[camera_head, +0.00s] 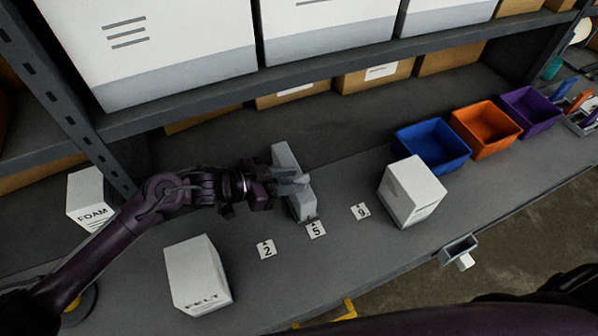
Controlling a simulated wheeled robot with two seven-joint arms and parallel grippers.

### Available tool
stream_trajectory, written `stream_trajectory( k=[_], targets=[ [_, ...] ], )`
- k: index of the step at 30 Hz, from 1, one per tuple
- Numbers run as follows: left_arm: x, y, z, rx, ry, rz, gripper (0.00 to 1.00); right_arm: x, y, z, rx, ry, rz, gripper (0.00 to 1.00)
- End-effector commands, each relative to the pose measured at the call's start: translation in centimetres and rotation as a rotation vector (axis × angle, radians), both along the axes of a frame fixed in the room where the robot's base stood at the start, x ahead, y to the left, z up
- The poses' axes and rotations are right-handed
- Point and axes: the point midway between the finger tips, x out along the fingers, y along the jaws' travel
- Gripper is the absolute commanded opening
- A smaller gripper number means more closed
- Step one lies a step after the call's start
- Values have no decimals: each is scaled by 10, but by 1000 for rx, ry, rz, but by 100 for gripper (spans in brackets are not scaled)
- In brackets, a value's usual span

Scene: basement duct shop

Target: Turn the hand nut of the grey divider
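The grey divider (286,157) stands on the grey bench behind the card marked 5 (316,230). It is a long, narrow grey piece running from the back toward the front. My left gripper (291,184) reaches in from the left and is at the middle of the divider, overlapping it in view. Grey parts there blend together, so I cannot make out the hand nut or whether the fingers close on it. My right gripper is not in view.
Cards 2 (266,250) and 9 (360,211) lie beside card 5. A FELT box (197,275), a FOAM box (88,197) and a white box (411,192) stand around. Blue (432,146), orange (486,128) and purple (531,109) bins are at right. A shelf (300,82) overhangs the back.

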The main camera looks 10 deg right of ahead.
Motion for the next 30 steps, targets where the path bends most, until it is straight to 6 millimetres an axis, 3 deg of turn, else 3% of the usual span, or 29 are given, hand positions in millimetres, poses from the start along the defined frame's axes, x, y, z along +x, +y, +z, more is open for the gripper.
stream_trajectory(
  k=[6,17,24,30],
  targets=[
    [5,-25,-8,-1,-1,1,33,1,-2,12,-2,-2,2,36],
    [6,-30,-13,0,-1,0,33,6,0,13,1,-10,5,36],
    [6,-30,-13,0,-1,1,1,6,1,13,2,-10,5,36],
    [6,-30,-13,0,-1,0,0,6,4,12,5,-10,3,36]
  ],
)
